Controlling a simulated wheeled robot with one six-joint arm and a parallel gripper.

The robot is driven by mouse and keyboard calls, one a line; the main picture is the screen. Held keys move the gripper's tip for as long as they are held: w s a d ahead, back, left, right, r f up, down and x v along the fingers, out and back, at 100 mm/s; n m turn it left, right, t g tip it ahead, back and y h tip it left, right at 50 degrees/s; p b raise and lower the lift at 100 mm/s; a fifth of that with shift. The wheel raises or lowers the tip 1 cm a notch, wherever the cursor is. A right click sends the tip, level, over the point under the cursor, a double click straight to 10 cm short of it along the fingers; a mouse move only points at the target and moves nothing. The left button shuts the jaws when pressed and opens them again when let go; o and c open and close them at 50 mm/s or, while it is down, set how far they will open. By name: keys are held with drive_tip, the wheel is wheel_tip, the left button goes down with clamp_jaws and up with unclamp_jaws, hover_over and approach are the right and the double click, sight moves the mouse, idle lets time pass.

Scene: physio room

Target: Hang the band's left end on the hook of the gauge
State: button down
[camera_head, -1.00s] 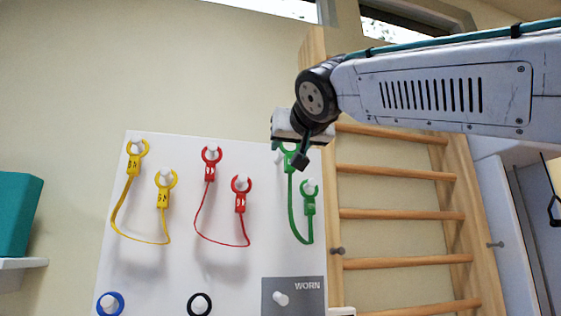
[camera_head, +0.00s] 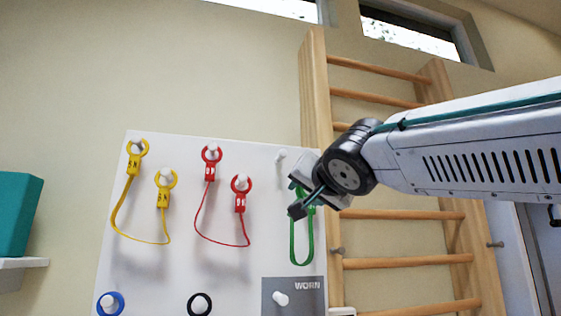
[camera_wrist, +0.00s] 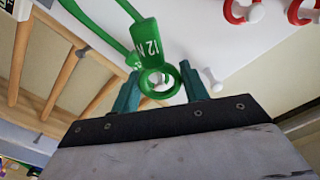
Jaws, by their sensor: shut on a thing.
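The green band (camera_head: 302,250) hangs as a loop at the right edge of the white board. My gripper (camera_head: 300,203) is in front of the board and covers both ends of the band there. In the wrist view my gripper (camera_wrist: 161,90) is shut on one green ring end (camera_wrist: 147,48), marked "12 N", between its teal fingers. The upper peg (camera_head: 281,155) is bare. Whether the band's other end is still on its peg is hidden. No gauge or hook of a gauge shows in either view.
A yellow band (camera_head: 125,210) and a red band (camera_head: 198,222) hang on the white board (camera_head: 235,262). Blue (camera_head: 110,303) and black (camera_head: 199,304) rings and a grey "WORN" panel (camera_head: 305,300) are below. Wooden wall bars (camera_head: 410,263) stand right of the board.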

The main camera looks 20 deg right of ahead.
wheel_tip(320, 180, down, 7)
drive_tip(key=d+m, duration=0.2)
drive_tip(key=m, duration=0.2)
drive_tip(key=shift+d+m, duration=0.3)
drive_tip(key=shift+d+f, duration=0.1)
drive_tip(key=shift+f, duration=0.05)
